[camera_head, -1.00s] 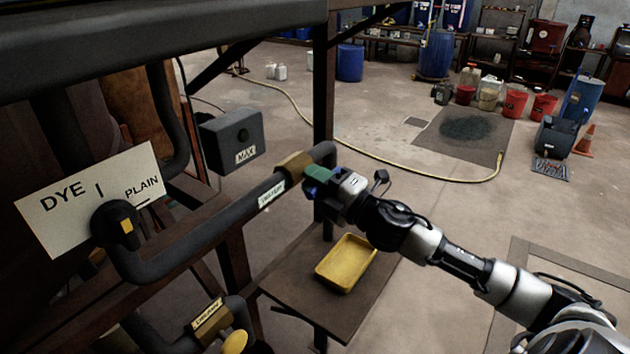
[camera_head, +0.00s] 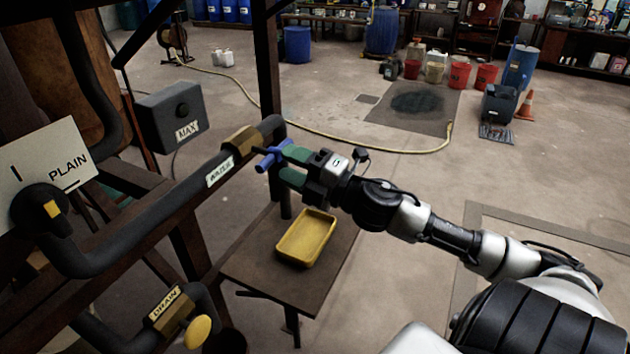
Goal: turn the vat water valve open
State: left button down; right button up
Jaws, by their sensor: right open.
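The water valve shows as a brass body (camera_head: 241,140) on a dark pipe, with a blue handle (camera_head: 268,160) at its right side. A white label reading WATER (camera_head: 220,172) sits on the pipe beside it. My right gripper (camera_head: 284,165) comes in from the right with its green-padded fingers apart. The fingertips are at the blue handle's right end; I cannot tell whether they touch it. My left gripper is not in view.
A yellow tray (camera_head: 306,238) stands on a small dark table (camera_head: 250,262) below the gripper. A dye/plain selector (camera_head: 42,208) and a grey MAX box (camera_head: 170,116) are at left. A dark upright post (camera_head: 268,60) stands behind the valve.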

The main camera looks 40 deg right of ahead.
jog(key=shift+b+v, duration=0.45)
jog(key=shift+v, duration=2)
